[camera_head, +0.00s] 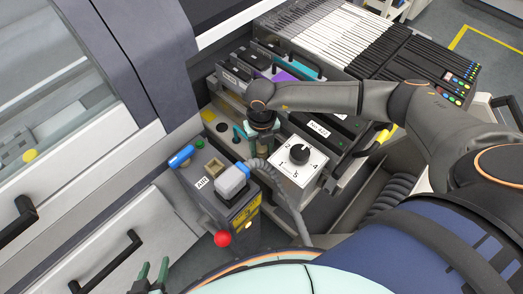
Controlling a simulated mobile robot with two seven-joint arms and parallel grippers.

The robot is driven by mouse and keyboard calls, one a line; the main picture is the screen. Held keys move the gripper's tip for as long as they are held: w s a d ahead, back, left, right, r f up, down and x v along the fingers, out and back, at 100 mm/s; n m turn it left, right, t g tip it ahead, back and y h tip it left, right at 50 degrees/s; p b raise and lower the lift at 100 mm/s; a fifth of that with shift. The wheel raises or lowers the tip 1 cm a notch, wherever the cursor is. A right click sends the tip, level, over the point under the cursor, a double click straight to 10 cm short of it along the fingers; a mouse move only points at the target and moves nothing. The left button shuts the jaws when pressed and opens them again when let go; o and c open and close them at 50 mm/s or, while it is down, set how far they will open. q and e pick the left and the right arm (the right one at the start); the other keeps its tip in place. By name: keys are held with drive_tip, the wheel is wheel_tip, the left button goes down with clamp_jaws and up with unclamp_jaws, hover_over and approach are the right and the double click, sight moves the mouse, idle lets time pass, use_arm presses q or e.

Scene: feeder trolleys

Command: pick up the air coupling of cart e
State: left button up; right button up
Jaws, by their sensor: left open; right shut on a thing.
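My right gripper (255,143) reaches in from the right and points down at the trolley's near end, between the grey plug and the white knob panel. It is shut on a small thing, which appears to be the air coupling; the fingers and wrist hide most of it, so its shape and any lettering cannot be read. My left gripper (153,273) is at the bottom left edge, its green fingers apart and empty, well away from the coupling.
A grey plug (232,182) with a corrugated hose sits on a dark box (242,214) with a blue handle and red knob (222,239). A white panel with a black dial (299,154) stands right of the gripper. Feeders (330,40) lie behind; machine doors fill the left.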

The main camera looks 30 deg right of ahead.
sight(261, 148)
clamp_jaws()
drive_tip(key=shift+r, duration=0.1)
idle(0.3)
wheel_tip(261, 148, up, 10)
drive_tip(key=shift+f, duration=0.1)
wheel_tip(261, 148, up, 3)
drive_tip(key=shift+r+p, duration=0.1)
drive_tip(key=shift+p, duration=0.6)
drive_tip(key=shift+a, duration=0.1)
